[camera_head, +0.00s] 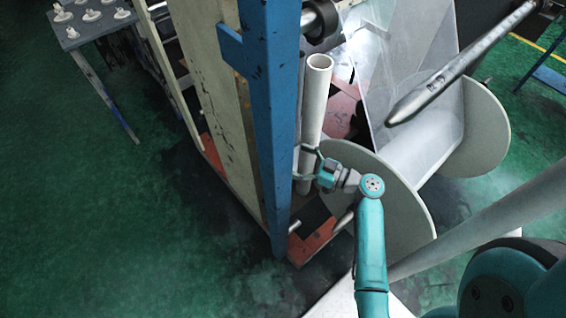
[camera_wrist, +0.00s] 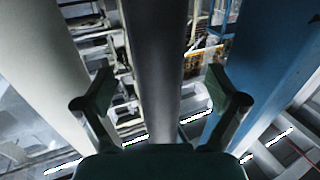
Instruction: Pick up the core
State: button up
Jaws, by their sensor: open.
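The core, a pale grey hollow tube (camera_head: 314,105), stands upright just right of the blue post in the head view. I see gaps on both sides between the fingers and the tube. The tube's lower end is partly hidden by my gripper.
A blue post (camera_head: 268,120) stands close left of the core; it also shows in the wrist view (camera_wrist: 262,60). Large pale discs (camera_head: 392,205) and a clear film sheet (camera_head: 385,60) are at right. A grey bar (camera_head: 460,65) juts in above. Green floor (camera_head: 90,220) is open at left.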

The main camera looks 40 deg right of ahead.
jog(key=x, duration=0.5)
jog(key=shift+w, duration=0.15)
jog(key=shift+c, duration=0.2)
grip_shut()
jog(key=shift+r, duration=0.1)
